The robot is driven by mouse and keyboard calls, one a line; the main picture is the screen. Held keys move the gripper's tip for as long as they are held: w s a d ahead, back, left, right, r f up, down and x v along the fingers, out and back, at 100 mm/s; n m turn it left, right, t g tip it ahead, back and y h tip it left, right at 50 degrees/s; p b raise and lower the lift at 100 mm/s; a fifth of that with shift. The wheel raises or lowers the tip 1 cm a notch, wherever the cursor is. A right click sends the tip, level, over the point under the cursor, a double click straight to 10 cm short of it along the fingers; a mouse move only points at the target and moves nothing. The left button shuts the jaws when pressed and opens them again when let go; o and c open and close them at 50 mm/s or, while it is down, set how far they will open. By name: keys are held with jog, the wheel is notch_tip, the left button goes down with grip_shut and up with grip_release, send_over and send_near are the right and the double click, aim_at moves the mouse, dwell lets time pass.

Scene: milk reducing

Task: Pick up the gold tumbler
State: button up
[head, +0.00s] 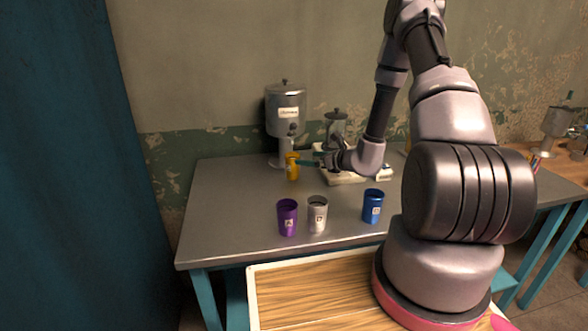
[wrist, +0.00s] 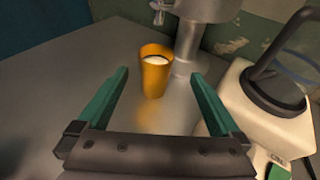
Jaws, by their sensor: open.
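The gold tumbler (head: 292,168) stands upright on the grey table in front of the metal dispenser. In the wrist view the gold tumbler (wrist: 155,73) holds something white. My gripper (head: 308,160) is at the tumbler's right in the head view. In the wrist view my gripper (wrist: 157,75) is open, its two green fingers wide apart, one toward each side of the tumbler. The tumbler appears ahead between the finger lines, and I see no contact. Part of the gripper is hard to make out in the head view.
The metal dispenser (head: 285,112) stands just behind the tumbler. A white appliance (wrist: 262,105) is close to the right finger. Purple (head: 287,217), silver (head: 317,214) and blue (head: 373,206) tumblers stand nearer the table's front edge. The table's left part (head: 220,205) is clear.

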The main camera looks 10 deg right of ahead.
aim_at(298, 158)
jog(key=x, duration=0.8)
jog(key=shift+a+f, duration=0.1)
jog(key=shift+a, duration=0.35)
grip_shut()
